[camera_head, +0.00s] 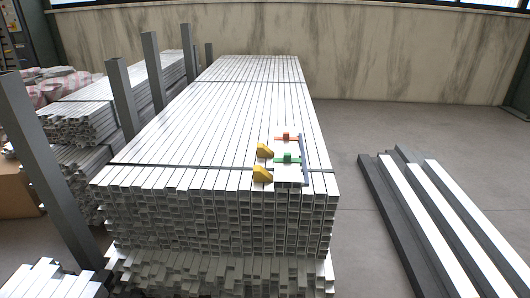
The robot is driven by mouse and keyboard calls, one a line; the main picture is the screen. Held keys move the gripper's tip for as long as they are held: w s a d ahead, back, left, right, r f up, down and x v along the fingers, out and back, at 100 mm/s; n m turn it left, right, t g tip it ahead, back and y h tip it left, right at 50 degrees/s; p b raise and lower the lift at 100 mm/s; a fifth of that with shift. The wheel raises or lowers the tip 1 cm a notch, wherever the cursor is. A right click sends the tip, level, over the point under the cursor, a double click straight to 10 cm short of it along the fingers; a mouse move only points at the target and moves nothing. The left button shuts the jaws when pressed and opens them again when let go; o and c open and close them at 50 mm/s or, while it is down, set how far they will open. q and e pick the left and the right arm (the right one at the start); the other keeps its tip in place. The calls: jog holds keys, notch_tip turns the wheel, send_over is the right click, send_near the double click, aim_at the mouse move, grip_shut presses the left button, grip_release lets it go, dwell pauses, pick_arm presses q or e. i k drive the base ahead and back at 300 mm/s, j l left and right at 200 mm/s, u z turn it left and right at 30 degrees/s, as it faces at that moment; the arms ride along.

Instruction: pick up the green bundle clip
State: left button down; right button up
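The green bundle clip (287,159) lies on top of the large stack of white square tubes, near the stack's front right. A similar red clip (286,137) lies just behind it. Two yellow wedge-shaped pieces sit to the left of the clips, one farther back (264,151) and one nearer (263,174). A blue-grey bar (304,160) runs along the right side of the clips. Neither of my grippers shows in the head view.
The tube stack (215,110) fills the middle, with a dark strap (140,166) across it. Grey upright posts (50,165) stand along its left side. Long grey and white beams (430,205) lie on the floor at the right. Floor (350,230) between is clear.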

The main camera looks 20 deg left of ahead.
aim_at(287, 158)
jog(key=i+l+u, duration=0.45)
jog(key=i+l, duration=0.2)
jog(key=l, duration=0.15)
